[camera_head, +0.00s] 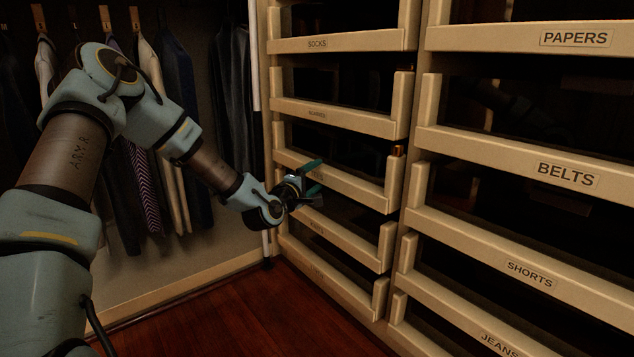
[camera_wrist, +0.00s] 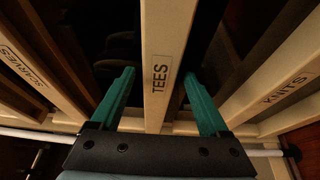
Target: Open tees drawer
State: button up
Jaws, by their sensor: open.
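The tees drawer has a cream front board (camera_head: 358,189) in the left column of drawers, below the scarves drawer and above the knits drawer. My gripper (camera_head: 315,178) is open at the left part of this board. In the wrist view its two green fingers (camera_wrist: 160,88) stand on either side of the board, with visible gaps. The board looks roughly in line with its neighbours; I cannot tell whether the fingers touch it.
The scarves drawer (camera_head: 340,117) is just above and the knits drawer (camera_head: 335,238) just below. A second column at right has papers, belts (camera_head: 510,160), shorts and jeans drawers. Hanging clothes (camera_head: 150,190) fill the left bay. The wooden floor (camera_head: 240,320) in front is clear.

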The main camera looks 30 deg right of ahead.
jog(key=shift+w+d, duration=0.3)
jog(key=shift+d, duration=0.3)
grip_shut()
dwell(0.3)
dwell(0.8)
